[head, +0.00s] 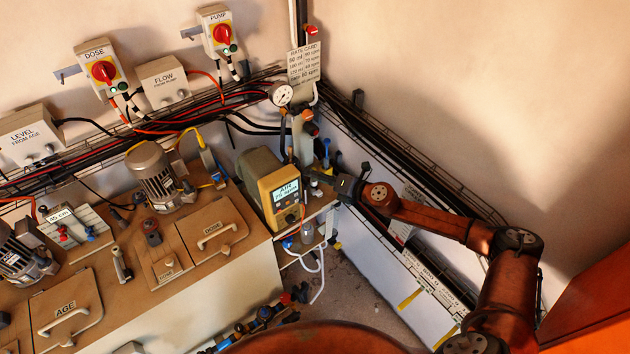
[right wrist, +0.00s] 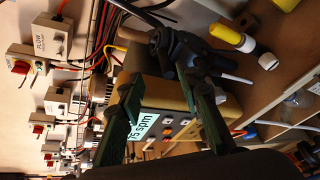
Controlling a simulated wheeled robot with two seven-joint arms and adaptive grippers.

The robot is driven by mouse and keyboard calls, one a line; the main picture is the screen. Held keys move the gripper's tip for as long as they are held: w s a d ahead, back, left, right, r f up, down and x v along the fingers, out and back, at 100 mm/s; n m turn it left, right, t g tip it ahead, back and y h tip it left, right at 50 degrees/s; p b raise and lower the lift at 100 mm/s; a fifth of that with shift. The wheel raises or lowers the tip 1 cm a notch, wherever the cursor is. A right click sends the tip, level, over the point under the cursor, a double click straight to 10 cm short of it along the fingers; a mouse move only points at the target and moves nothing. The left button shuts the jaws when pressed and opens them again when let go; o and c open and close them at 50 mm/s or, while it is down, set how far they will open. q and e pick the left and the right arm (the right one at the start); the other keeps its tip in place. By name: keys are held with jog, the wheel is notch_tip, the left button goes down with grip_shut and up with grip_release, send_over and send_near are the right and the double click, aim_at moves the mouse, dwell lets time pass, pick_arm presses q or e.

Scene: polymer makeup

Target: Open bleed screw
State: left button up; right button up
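The dosing pump (head: 264,185) has a yellow front and a lit display, and stands at the right end of the bench. In the right wrist view its display (right wrist: 143,127) shows sideways between my fingers. My right gripper (head: 323,179) is just right of the pump, near the fittings beside it. In the right wrist view its two green fingers (right wrist: 156,75) are spread, with no object clearly held. A dark fitting (right wrist: 163,42) lies beyond the fingertips; I cannot tell whether they touch it. I cannot make out the bleed screw for certain. My left gripper is not in view.
A pressure gauge (head: 282,95) and upright pipes stand behind the pump. A motor (head: 152,175) and the DOSE lid (head: 212,228) are to the left. White tubing (head: 318,262) hangs below the pump.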

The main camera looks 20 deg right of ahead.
jog(key=s+d+f+m+h, duration=0.1)
jog(key=d+f+m, duration=0.15)
jog(key=f, duration=0.35)
jog(key=d+f+m+h, duration=0.1)
jog(key=d+f+m, duration=0.1)
jog(key=f+m, duration=0.35)
jog(key=n+t+b, duration=0.5)
jog(key=n+b, duration=0.2)
jog(key=n, duration=0.8)
send_near(315, 194)
jog(key=w, duration=0.2)
jog(key=shift+y, duration=0.6)
jog(key=x, duration=0.7)
jog(key=shift+w+a, duration=0.1)
jog(key=shift+w, duration=0.15)
jog(key=shift+c, duration=0.6)
jog(key=shift+f, duration=0.1)
grip_shut()
